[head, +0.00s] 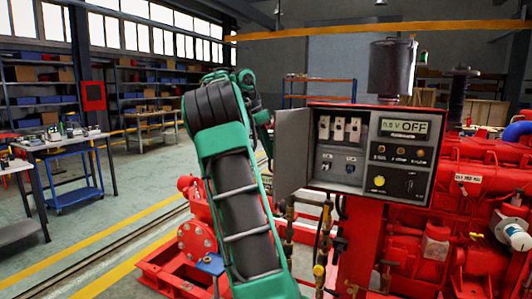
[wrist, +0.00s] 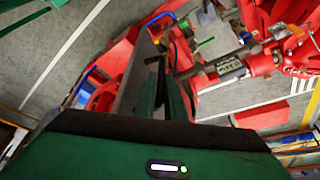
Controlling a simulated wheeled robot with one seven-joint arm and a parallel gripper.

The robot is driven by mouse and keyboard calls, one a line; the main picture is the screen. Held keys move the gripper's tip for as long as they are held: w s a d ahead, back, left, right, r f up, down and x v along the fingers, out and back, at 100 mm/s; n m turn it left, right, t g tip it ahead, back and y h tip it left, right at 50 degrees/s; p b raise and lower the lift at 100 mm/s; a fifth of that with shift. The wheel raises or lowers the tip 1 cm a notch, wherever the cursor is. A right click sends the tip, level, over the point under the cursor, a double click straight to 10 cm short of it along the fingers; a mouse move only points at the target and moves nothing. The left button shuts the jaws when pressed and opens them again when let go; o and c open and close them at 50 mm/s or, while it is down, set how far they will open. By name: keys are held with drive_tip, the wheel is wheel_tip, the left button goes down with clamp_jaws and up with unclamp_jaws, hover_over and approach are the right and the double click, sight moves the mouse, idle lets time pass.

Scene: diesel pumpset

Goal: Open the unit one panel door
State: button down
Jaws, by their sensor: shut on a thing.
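The unit one panel (head: 367,153) is a grey box on a red pumpset, with switches, knobs and a display reading OFF. Its grey door (head: 293,152) stands swung open to the left, showing the inside. In the wrist view a grey plate, seemingly the door (wrist: 134,78), stands nearly edge-on beside my gripper (wrist: 162,80). The green fingers are closed around a small dark part by the plate, which looks like the door handle (wrist: 155,60). My green arm blocks the gripper in the head view.
Red engine parts (head: 470,190) fill the right side, with a dark cylinder (head: 392,68) above the panel. Pipes and valves (head: 320,250) stand below it. A red flanged base (head: 180,265) lies at floor level. Open floor and work tables (head: 65,140) are at left.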

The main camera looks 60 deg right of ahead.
drive_tip(key=shift+s+d+r, duration=0.15)
drive_tip(key=shift+s+d, duration=0.1)
drive_tip(key=c, duration=1.8)
unclamp_jaws()
drive_tip(key=shift+c, duration=0.2)
drive_tip(key=shift+w+a, duration=0.1)
drive_tip(key=v, duration=1)
drive_tip(key=shift+r, duration=0.25)
drive_tip(key=shift+w, duration=0.1)
